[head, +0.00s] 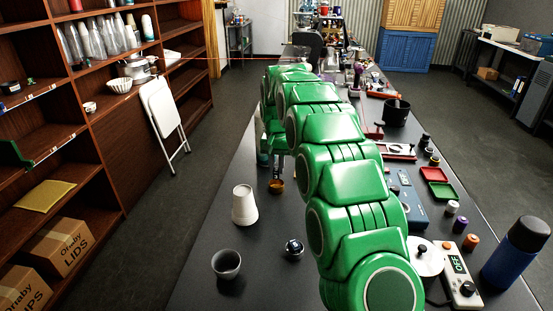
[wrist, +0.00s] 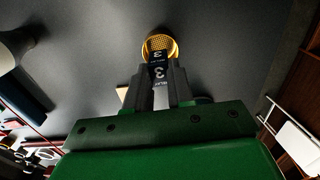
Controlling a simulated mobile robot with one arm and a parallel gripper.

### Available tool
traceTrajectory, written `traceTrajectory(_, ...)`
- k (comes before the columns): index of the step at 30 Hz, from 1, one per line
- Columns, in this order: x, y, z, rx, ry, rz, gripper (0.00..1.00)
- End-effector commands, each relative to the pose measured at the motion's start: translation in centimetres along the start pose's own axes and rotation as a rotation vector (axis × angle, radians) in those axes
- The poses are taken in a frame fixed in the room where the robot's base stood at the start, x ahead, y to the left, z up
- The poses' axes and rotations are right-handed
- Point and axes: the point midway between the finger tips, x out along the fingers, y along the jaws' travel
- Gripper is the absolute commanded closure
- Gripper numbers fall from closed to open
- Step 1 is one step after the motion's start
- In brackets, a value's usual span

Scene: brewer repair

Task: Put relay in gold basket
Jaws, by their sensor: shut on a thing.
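The relay (wrist: 158,71), a small dark block with a white "3" and the word RELAY on it, is between the fingertips of my gripper (wrist: 158,80) in the wrist view. My gripper is shut on it. The gold basket (wrist: 161,41), a small round mesh cup, lies just beyond the relay in that view, and the relay's far end overlaps its near rim. In the head view the gold basket (head: 277,186) stands on the dark table below my gripper (head: 278,168). I cannot make out the relay there, nor tell its exact height above the basket.
A white cup (head: 245,205) stands upside down near the basket. A grey cup (head: 226,264) and a shiny round item (head: 294,247) are closer to me. Red and green trays (head: 437,183), jars and a blue bottle (head: 515,252) crowd the right side. The table's left edge is close.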

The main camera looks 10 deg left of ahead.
Motion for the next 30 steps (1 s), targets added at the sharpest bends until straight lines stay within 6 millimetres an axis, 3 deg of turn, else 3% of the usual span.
traceTrajectory(13, 3.5, -0.1, 0.0, -0.001, 0.001, 0.0, 1.0)
traceTrajectory(27, 4.2, -0.1, 0.0, -0.001, 0.003, -0.001, 1.0)
traceTrajectory(28, 4.2, -0.1, 0.0, -0.001, 0.002, -0.001, 0.76)
traceTrajectory(30, 4.2, -0.1, -0.1, -0.001, 0.003, -0.001, 0.65)
